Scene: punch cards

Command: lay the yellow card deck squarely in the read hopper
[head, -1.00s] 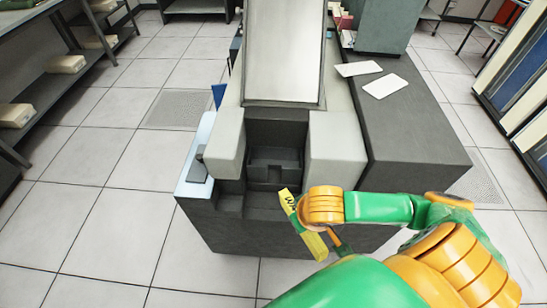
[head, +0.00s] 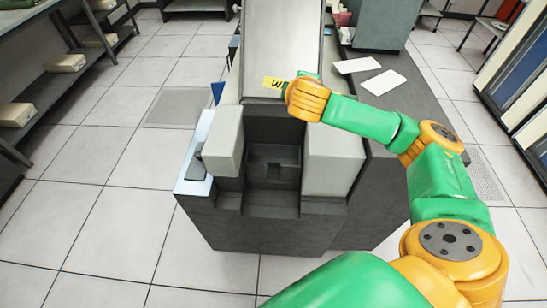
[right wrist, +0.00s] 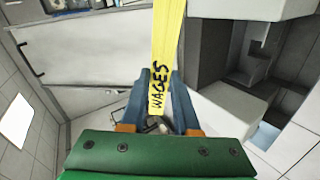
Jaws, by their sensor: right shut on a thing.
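The yellow card deck (head: 276,83), marked "WAGES" in black, is held by my right gripper (head: 288,90) in front of the foot of the machine's sloped pale panel. In the right wrist view the deck (right wrist: 168,40) stands lengthwise between the blue fingers of the gripper (right wrist: 161,100), which are shut on it. The dark stepped recess (head: 273,160) between two pale grey blocks looks like the read hopper; it appears empty. In the head view the deck is above this recess in the picture. The recess also shows in the right wrist view (right wrist: 228,65). My left gripper is not in view.
A pale block stands on each side of the recess, left (head: 223,140) and right (head: 333,155). Two white sheets (head: 368,74) lie on the dark top at the right. A shelf unit (head: 62,75) is at the far left. The floor around the machine is clear.

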